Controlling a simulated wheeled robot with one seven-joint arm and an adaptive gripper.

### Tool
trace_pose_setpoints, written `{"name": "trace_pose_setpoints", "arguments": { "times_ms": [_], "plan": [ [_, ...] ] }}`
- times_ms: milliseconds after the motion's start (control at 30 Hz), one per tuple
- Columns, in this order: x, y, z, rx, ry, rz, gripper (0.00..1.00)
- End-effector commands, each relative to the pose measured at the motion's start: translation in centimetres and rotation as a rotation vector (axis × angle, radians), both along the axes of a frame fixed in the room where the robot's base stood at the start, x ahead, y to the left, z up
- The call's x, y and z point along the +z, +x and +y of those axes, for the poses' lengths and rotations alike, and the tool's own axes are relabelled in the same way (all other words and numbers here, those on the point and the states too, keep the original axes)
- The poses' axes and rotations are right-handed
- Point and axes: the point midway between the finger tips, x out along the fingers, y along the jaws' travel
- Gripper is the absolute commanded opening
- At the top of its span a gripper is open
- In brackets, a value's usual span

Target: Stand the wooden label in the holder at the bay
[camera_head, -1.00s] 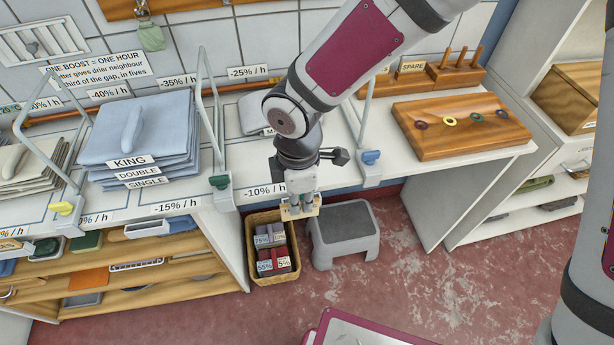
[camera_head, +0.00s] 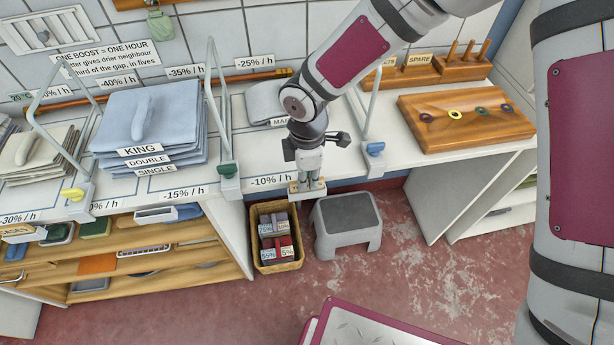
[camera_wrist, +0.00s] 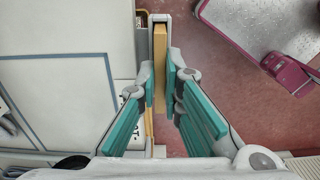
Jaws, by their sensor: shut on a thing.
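My gripper (camera_head: 308,188) is shut on the wooden label (camera_wrist: 160,62), which shows as a narrow tan edge between the teal-lined fingers in the wrist view. In the head view only a small part of the label shows at the fingertips, and its writing is hidden. The gripper points down near the front edge of the white counter (camera_head: 210,178), just right of the "-10% / h" strip (camera_head: 270,181). The bay (camera_head: 262,150) behind it lies between the green-based and blue-based wire dividers.
The green-based divider (camera_head: 228,170) stands left of my gripper, and the blue-based one (camera_head: 374,150) stands right. Folded blue linen (camera_head: 150,115) lies farther left. A wicker basket (camera_head: 262,262) and grey step stool (camera_head: 346,215) stand on the floor below. A wooden board (camera_head: 465,135) lies right.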

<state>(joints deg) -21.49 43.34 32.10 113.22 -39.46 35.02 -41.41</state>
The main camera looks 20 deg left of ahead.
Motion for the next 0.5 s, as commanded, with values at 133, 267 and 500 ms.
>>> {"name": "trace_pose_setpoints", "arguments": {
  "times_ms": [133, 267, 500],
  "plan": [
    [-0.23, 0.01, 0.0, 0.0, 0.0, 0.0, 0.21],
    [-0.21, 0.0, 0.0, 0.0, 0.0, 0.0, 0.28],
    [-0.06, -0.02, 0.0, 0.0, 0.0, 0.0, 0.28]
  ]
}}
